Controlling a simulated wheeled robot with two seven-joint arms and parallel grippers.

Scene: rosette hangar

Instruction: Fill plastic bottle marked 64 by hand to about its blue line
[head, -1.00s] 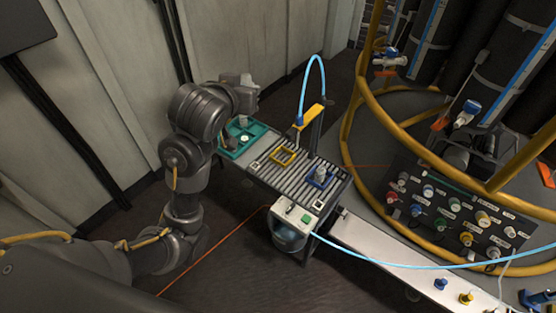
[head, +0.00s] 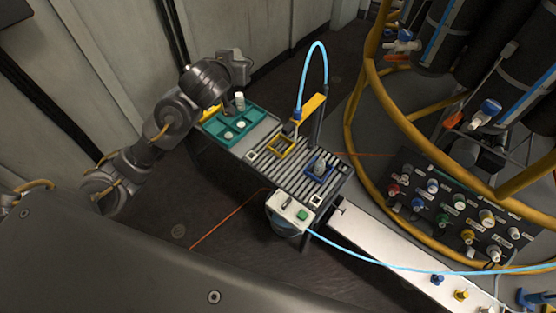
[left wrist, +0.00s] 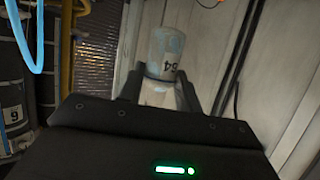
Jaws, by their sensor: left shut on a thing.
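My left gripper (head: 232,106) is shut on a pale plastic bottle (head: 240,100) above the back of the teal tray (head: 216,128). In the left wrist view the bottle (left wrist: 166,52) sits between the two fingers; its dark two-digit mark is tilted and hard to read, ending in 4. A yellow square frame (head: 271,152) lies on the ribbed bench (head: 300,178), beside a yellow arm (head: 312,106) with a blue nozzle (head: 296,114). My right gripper is not in view.
Another bottle (head: 319,165) stands in a blue frame on the bench. A control box (head: 290,210) with a green button is at the bench front. A light-blue hose (head: 390,264) runs right. Yellow rails (head: 362,130) and a valve panel (head: 450,205) stand at right.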

